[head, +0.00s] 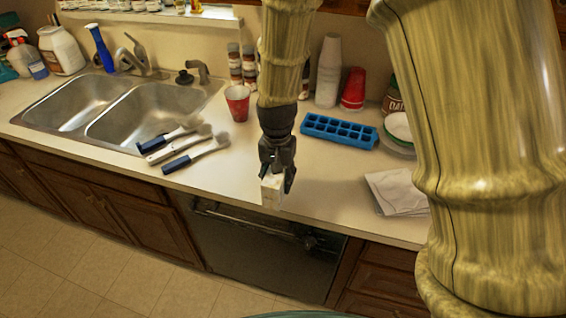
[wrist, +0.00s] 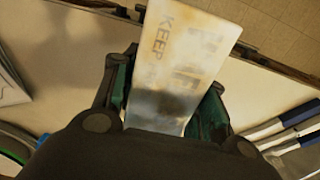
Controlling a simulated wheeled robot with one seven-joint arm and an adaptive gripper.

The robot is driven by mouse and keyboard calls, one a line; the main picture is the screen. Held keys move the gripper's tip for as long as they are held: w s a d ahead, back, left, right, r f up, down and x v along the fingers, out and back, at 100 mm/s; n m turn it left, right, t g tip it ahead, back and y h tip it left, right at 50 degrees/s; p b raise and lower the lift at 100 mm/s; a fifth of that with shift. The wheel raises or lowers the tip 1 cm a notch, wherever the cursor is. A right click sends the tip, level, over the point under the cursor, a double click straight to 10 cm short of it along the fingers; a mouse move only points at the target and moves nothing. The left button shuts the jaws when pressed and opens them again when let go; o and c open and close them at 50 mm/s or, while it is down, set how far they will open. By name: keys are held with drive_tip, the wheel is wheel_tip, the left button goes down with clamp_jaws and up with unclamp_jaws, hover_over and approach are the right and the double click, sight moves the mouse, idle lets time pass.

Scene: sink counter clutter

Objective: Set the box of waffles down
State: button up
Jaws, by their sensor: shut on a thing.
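The box of waffles (head: 272,191) is a small pale box at the front edge of the counter (head: 325,188). In the wrist view the box (wrist: 180,60) shows printed lettering, with "KEEP" readable. My gripper (head: 277,180) points down and is shut on the box, with one finger on each side of it. In the wrist view the fingers of my gripper (wrist: 165,95) flank the box. I cannot tell whether the underside of the box touches the counter.
Brushes with blue handles (head: 190,150) lie to the left, by the double sink (head: 120,108). A red cup (head: 238,103) and a blue ice tray (head: 340,131) stand behind. White papers (head: 398,192) lie to the right. Bare counter surrounds the box.

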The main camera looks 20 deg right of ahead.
drive_tip(key=w+d+p, duration=0.1)
drive_tip(key=w, duration=0.1)
drive_tip(key=w+d+p, duration=0.1)
drive_tip(key=w, duration=0.2)
drive_tip(key=w+d, duration=0.2)
drive_tip(key=shift+w+f+p, duration=0.3)
drive_tip(key=shift+f+p, duration=0.1)
drive_tip(key=shift+s+f+p, duration=0.1)
drive_tip(key=shift+f+p, duration=0.3)
drive_tip(key=shift+f, duration=0.05)
drive_tip(key=shift+f+p, duration=0.55)
drive_tip(key=shift+f, duration=0.7)
drive_tip(key=shift+f, duration=0.15)
drive_tip(key=o, duration=1.2)
drive_tip(key=shift+o, duration=0.2)
drive_tip(key=shift+r, duration=0.2)
wheel_tip(320, 180, up, 12)
drive_tip(key=b, duration=0.4)
